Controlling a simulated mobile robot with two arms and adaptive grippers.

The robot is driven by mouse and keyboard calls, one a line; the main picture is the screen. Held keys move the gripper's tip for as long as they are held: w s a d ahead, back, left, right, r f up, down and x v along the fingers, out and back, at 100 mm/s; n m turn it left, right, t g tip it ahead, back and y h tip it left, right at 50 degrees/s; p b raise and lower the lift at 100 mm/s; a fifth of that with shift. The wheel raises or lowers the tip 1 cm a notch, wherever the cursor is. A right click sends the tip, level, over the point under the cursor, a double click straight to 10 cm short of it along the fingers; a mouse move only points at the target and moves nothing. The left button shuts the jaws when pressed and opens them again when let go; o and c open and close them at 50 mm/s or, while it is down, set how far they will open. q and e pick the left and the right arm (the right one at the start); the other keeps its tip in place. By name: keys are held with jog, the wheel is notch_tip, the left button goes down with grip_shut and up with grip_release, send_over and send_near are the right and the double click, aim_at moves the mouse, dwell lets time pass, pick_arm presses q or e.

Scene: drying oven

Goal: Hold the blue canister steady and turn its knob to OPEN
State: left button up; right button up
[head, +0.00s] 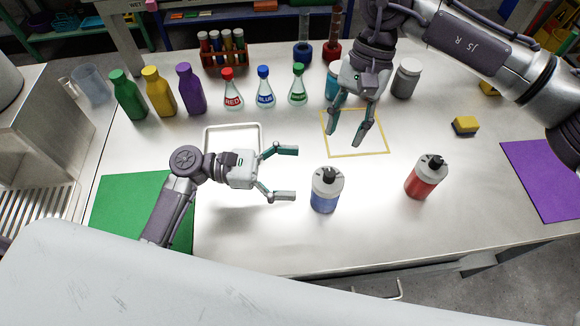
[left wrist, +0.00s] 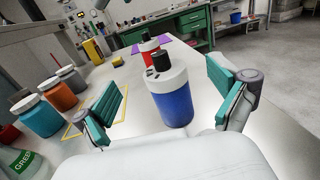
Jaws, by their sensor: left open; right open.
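The blue canister (head: 325,194) stands upright on the steel table, with a white top and a black knob (head: 329,175). My left gripper (head: 293,173) is open just to its left, fingers pointing toward it and not touching. In the left wrist view the blue canister (left wrist: 173,100) stands between and beyond the open fingers. My right gripper (head: 349,127) is open and empty, pointing down above the yellow-outlined square (head: 357,155), behind the canister. The knob's exact setting is too small to read.
A red canister (head: 424,180) stands to the right. Labelled flasks (head: 264,92), coloured bottles (head: 159,93) and jars (head: 405,79) line the back. A white tray (head: 206,135) lies behind my left gripper. A green mat (head: 117,200) is left, a purple mat (head: 545,175) right.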

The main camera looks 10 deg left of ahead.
aim_at(325, 191)
pick_arm(q)
notch_tip(325, 191, down, 8)
jog(key=shift+r, duration=0.25)
jog(key=d, duration=0.5)
jog(key=w+d, duration=0.1)
jog(key=d, duration=0.1)
jog(key=shift+w+d, duration=0.1)
jog(key=shift+d, duration=0.1)
jog(key=c, duration=1.3)
jog(key=shift+c, duration=0.2)
